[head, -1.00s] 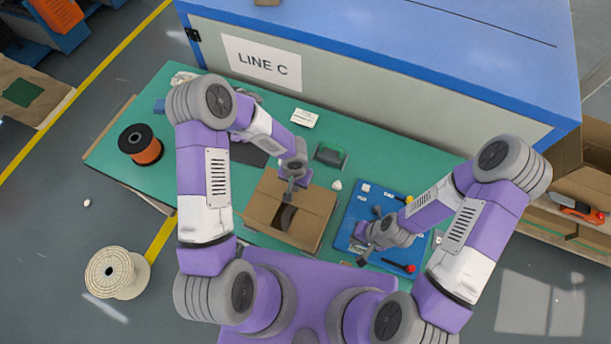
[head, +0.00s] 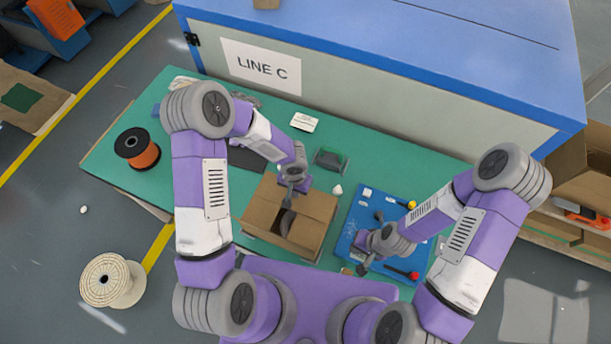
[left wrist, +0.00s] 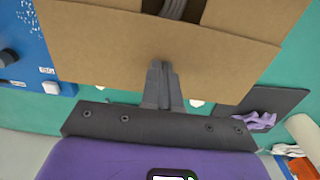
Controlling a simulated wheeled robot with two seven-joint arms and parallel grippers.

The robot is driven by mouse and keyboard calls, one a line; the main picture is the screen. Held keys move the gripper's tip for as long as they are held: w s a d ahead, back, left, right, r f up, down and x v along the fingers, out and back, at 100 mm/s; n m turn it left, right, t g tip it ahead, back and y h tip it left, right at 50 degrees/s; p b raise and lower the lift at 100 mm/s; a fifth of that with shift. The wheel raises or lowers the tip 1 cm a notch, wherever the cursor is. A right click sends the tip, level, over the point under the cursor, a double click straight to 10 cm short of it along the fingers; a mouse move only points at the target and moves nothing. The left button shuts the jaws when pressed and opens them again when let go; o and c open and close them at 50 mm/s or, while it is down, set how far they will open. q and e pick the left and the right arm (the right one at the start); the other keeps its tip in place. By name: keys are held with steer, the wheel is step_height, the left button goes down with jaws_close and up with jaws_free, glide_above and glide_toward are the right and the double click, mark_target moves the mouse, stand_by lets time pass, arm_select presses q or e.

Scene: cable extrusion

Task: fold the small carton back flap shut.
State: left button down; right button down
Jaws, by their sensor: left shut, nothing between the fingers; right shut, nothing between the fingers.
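The small brown carton (head: 309,232) stands on the green table in the middle of the head view. Its top has a narrow opening with a dark grey coiled cable (left wrist: 178,9) inside. The back flap (left wrist: 100,48) fills the upper part of the left wrist view and looks nearly flat, close to the side flaps. My left gripper (head: 287,205) is shut and empty over the back flap; in the left wrist view its fingertips (left wrist: 161,66) overlap the flap. I cannot tell whether they press on it. My right gripper (head: 361,268) is shut and empty over the blue mat.
An orange spool (head: 137,150) stands at the left. The LINE C cabinet (head: 350,95) bounds the table's back.

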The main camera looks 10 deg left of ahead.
arm_select(q)
step_height(320, 180, up, 8)
steer(key=p, duration=0.4)
steer(key=shift+r+p, duration=0.25)
steer(key=shift+p, duration=0.1)
